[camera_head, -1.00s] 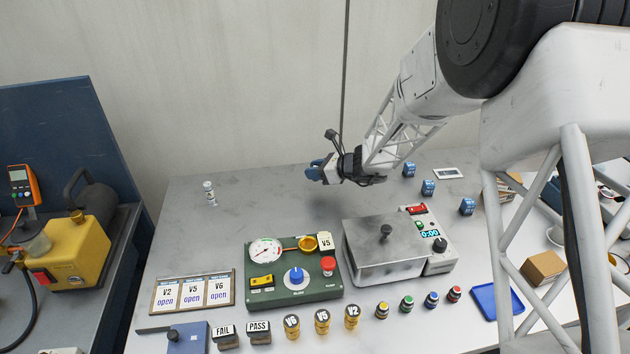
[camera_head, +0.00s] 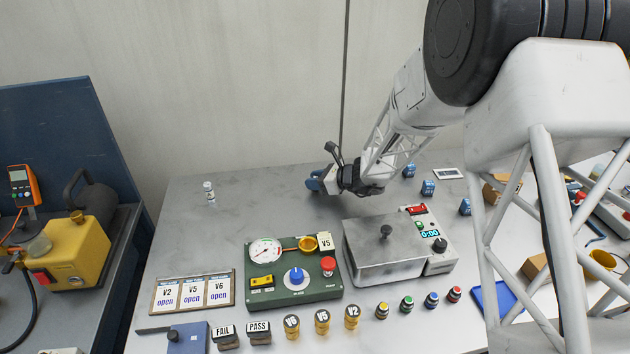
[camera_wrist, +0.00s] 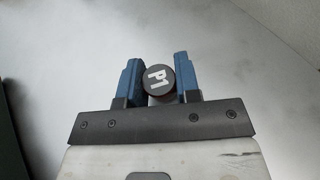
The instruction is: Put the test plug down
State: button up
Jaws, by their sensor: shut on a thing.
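My gripper (camera_head: 314,183) is low over the back middle of the grey bench, behind the green test box and the steel lidded box. In the wrist view its two blue fingers (camera_wrist: 159,75) are shut on the test plug (camera_wrist: 158,79), a round dark cap marked "P1". The plug's lower part is hidden behind its cap. The head view does not show the plug clearly, and I cannot tell whether it touches the bench (camera_head: 250,205).
The green test box (camera_head: 292,290) with gauge and knobs stands in front. The steel box (camera_head: 385,255) is at its right. Small blue blocks (camera_head: 428,187) stand to the right of my gripper. A small white bottle (camera_head: 209,192) stands back left. The bench between is clear.

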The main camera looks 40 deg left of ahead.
jog(key=shift+f, duration=0.15)
jog(key=o, duration=0.9)
jog(key=shift+r, duration=0.2)
jog(key=v, duration=1.2)
dwell(0.4)
